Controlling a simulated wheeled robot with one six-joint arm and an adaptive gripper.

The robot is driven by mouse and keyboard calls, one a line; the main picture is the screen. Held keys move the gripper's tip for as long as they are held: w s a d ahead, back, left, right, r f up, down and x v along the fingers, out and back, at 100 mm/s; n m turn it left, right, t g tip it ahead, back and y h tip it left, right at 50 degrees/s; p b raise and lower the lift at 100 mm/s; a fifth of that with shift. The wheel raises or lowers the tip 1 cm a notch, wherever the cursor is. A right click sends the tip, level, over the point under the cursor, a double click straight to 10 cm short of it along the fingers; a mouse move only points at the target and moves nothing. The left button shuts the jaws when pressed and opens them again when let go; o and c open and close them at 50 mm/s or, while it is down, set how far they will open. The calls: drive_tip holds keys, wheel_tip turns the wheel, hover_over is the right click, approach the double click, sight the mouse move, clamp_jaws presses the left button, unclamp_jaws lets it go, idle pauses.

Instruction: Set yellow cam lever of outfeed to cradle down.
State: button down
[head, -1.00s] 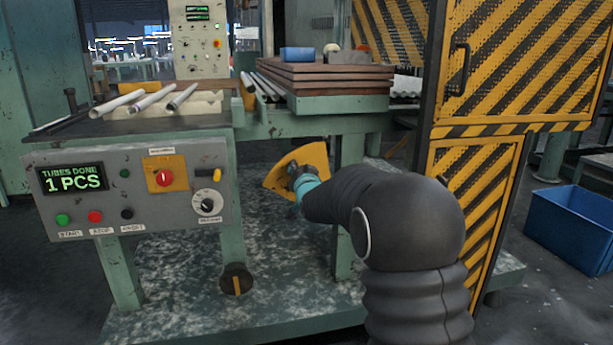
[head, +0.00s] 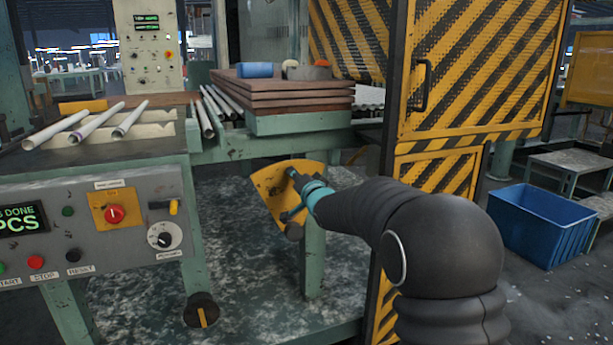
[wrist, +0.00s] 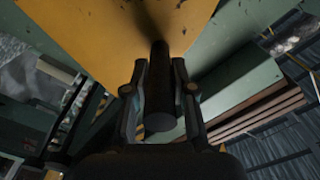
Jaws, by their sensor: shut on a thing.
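The yellow cam lever (head: 268,187) is a fan-shaped plate under the outfeed, in front of a green leg. Its wide edge is at the top, and it narrows toward a brownish round hub (head: 293,231). My gripper (head: 292,190) is at the plate's right part, reaching in from the right. In the wrist view the yellow plate (wrist: 110,30) fills the top, and a dark round bar (wrist: 160,90) stands out from it. My gripper's fingers (wrist: 160,85) are shut on this bar, one on each side. The fingertips are partly hidden in the head view.
A control box (head: 90,225) with buttons and a red switch stands at left. A dark knob (head: 201,310) sits low beside the lever. Brown boards (head: 282,90) lie above. A yellow-black striped guard (head: 480,75) stands close to my arm. A blue bin (head: 540,225) stands at right.

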drive_tip(key=shift+d, duration=0.1)
drive_tip(key=c, duration=1)
unclamp_jaws()
drive_tip(key=v, duration=1.2)
